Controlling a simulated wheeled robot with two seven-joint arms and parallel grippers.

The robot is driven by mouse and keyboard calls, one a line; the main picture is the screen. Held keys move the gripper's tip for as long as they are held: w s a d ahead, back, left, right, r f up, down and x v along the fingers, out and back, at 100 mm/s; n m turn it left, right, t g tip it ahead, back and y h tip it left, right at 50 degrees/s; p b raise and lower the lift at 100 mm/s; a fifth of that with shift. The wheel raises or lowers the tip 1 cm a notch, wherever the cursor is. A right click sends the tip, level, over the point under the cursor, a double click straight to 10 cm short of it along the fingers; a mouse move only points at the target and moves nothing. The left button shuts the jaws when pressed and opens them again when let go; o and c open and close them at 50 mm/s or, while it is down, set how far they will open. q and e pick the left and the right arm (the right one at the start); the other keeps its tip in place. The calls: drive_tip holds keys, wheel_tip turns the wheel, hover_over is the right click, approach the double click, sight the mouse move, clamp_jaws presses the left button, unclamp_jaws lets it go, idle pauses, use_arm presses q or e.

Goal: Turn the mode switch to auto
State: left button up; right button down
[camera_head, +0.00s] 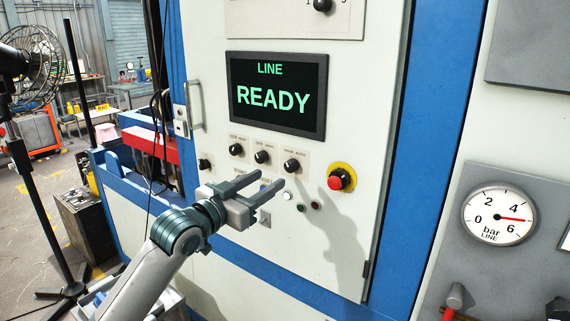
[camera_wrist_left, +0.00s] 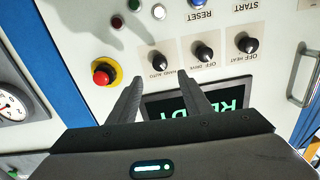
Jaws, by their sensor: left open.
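The mode switch (camera_head: 291,166) is a black rotary knob on a beige plate, at the right end of a row of three knobs below the display. Its label appears to read hand and auto; which side its pointer faces is too small to tell. In the left wrist view, turned upside down, the mode switch (camera_wrist_left: 155,61) lies just beyond the fingertips, roughly between them. My left gripper (camera_head: 270,180) is open and empty, its fingers apart and pointing at the panel below and left of the knob in the head view; its fingers (camera_wrist_left: 160,74) show no contact with the knob. My right gripper is not in view.
Two similar knobs, drive (camera_head: 262,157) and heat (camera_head: 236,150), sit left of the mode switch. A red emergency button (camera_head: 336,182) on a yellow ring sticks out to its right. Small lamps (camera_head: 287,196) sit below. The display (camera_head: 277,93) reads LINE READY.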

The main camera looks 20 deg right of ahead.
sight(288, 166)
use_arm(q)
drive_tip(key=p+x, duration=0.2)
drive_tip(key=x, duration=0.6)
drive_tip(key=shift+p, duration=0.3)
drive_tip(key=shift+w+d, duration=0.3)
drive_tip(key=shift+c, duration=0.4)
drive_tip(key=c, duration=1)
